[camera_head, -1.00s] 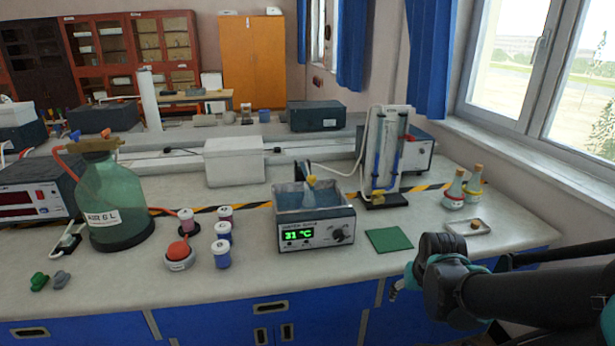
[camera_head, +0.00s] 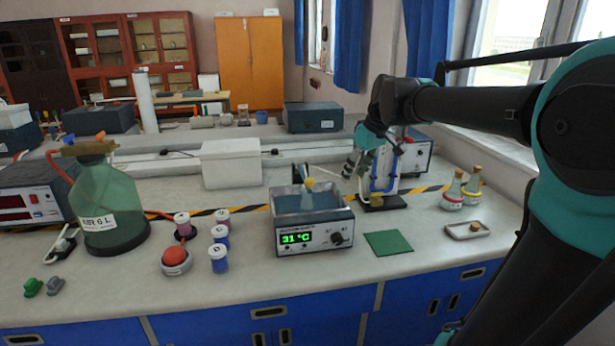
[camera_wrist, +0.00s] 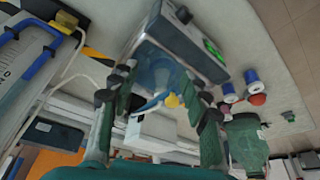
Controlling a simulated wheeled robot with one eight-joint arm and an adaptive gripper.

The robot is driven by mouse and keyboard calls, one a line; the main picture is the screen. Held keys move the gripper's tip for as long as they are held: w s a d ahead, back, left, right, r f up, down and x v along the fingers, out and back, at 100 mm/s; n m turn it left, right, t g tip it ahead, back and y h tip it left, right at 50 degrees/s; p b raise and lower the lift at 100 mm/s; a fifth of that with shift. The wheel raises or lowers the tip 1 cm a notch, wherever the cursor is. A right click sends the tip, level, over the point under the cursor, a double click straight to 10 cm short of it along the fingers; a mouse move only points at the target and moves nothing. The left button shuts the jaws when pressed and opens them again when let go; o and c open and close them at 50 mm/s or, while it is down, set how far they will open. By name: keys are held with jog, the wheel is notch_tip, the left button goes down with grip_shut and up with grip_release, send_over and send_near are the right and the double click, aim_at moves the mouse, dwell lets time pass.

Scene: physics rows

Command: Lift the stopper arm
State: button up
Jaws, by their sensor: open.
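A glass flask (camera_head: 308,200) stands in the water bath (camera_head: 312,232), whose display reads 31 °C. My gripper (camera_head: 352,165) is open and empty, just right of and above the bath, in front of the glass stand. In the wrist view my gripper (camera_wrist: 163,98) has its fingers spread. I cannot tell how far they are from the arm.
The glass stand (camera_head: 384,200) with blue tubes is close to my gripper, partly hidden. A green mat (camera_head: 388,243) lies right of the bath. Left are lidded jars (camera_head: 219,236), a red-topped device (camera_head: 175,259) and a big green bottle (camera_head: 108,205). Stoppered flasks (camera_head: 454,190) stand right.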

aim_at(310, 179)
jog(key=w+a+r+n+y, duration=0.1)
jog(key=w+a+r+n, duration=0.25)
jog(key=a+r, duration=0.55)
jog(key=shift+g, duration=0.4)
jog(key=x, duration=1)
jog(key=d+x, duration=0.1)
jog(key=x, duration=0.4)
jog(key=shift+d+f, duration=0.1)
jog(key=shift+f, duration=0.15)
grip_shut()
